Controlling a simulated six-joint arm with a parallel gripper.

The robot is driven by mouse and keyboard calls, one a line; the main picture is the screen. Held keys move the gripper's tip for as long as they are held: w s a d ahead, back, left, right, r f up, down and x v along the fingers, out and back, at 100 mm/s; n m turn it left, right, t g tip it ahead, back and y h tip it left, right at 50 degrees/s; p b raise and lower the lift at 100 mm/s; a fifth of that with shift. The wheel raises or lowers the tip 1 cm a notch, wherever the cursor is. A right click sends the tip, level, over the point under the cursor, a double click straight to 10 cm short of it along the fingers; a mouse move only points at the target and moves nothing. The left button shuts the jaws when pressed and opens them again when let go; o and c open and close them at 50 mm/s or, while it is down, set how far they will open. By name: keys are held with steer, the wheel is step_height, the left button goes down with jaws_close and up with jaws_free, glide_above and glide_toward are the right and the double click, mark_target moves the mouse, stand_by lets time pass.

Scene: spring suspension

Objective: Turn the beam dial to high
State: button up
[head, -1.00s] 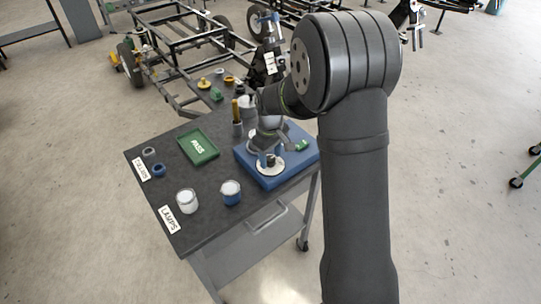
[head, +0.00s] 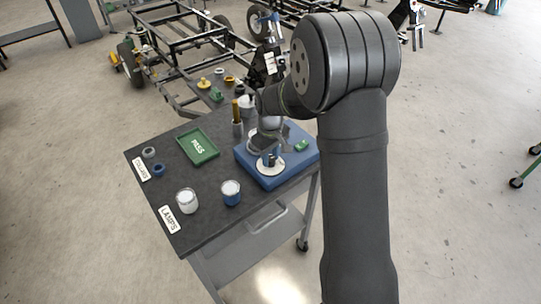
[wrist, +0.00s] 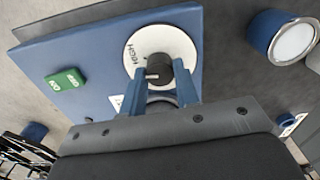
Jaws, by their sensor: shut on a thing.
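The beam dial is a white disc (wrist: 165,42) with a dark round knob (wrist: 157,70), set on a blue box (wrist: 60,45). The disc (head: 268,174) also shows in the head view, on the box (head: 290,178) at the table's right. The word HIGH is printed at the disc's left edge in the wrist view. A short pale pointer on the knob points left, near that word. My gripper (wrist: 160,82) has its blue fingers shut on the knob, one on each side. In the head view my gripper (head: 268,158) is over the disc, and the knob is mostly hidden.
A green and white switch (wrist: 66,80) sits on the box. A green PASS tray (head: 197,158) lies to the left. A white lamp (head: 187,201) and a blue lamp (head: 231,193) stand at the front. Small collars (head: 158,169) lie at the left edge.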

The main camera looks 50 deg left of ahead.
mark_target(271, 159)
steer(key=shift+m, duration=2.2)
steer(key=o, duration=1)
steer(key=shift+c, duration=0.2)
step_height(271, 159, up, 18)
steer(key=shift+f, duration=0.25)
steer(key=shift+f, duration=0.15)
step_height(271, 159, down, 17)
steer(key=shift+f, duration=0.1)
